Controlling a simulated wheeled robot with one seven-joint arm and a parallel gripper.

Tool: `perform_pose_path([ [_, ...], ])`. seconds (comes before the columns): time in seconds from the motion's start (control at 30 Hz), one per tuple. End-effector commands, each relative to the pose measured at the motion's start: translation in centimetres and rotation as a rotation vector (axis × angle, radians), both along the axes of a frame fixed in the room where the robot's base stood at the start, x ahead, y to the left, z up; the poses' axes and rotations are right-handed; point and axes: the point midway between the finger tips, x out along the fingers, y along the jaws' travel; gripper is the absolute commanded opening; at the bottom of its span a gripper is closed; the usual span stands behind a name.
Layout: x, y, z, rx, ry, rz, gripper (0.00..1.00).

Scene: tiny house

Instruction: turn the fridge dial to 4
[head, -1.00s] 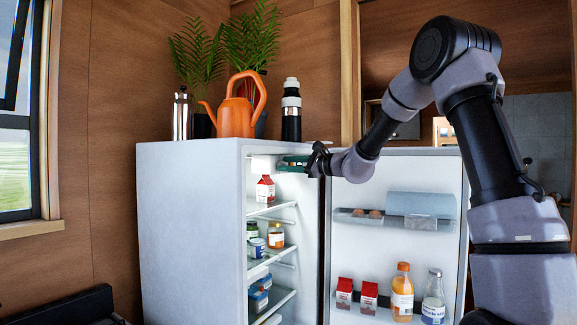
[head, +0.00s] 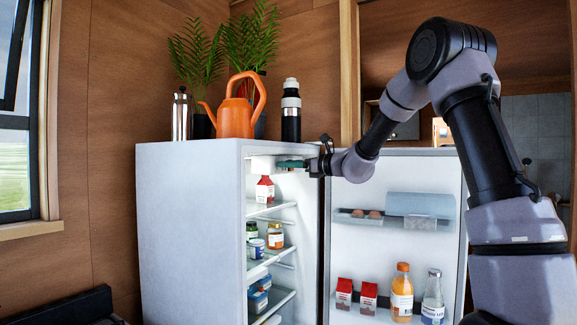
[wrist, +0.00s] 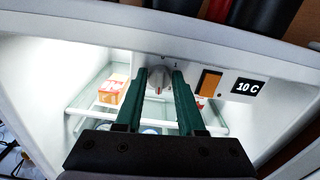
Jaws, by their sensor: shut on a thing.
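The fridge dial (wrist: 158,82) is a small light knob on the panel at the top of the fridge interior. Marks stand around it, but its setting is too small to read. My gripper (wrist: 160,75) has its two green fingers shut on the dial, one at each side. In the head view, my gripper (head: 290,164) reaches into the top of the open fridge (head: 190,230). The dial is hidden there.
A panel display (wrist: 247,87) reads 10 C, beside an orange block (wrist: 209,82). The open fridge door (head: 395,255) holds bottles and cartons.

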Motion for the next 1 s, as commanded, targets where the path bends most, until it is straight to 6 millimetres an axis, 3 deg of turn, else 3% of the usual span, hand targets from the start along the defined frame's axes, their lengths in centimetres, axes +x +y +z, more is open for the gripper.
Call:
perform_pose_path([
  [0.7, 0.05, -0.09, -0.15, 0.045, 0.072, 0.000, 0.00],
  [0.73, 0.05, -0.09, -0.15, 0.045, 0.072, 0.000, 0.46],
  [0.77, 0.05, -0.09, -0.15, 0.045, 0.072, -0.001, 0.50],
  [1.0, 0.05, -0.06, -0.07, 0.046, 0.070, 0.000, 0.50],
])
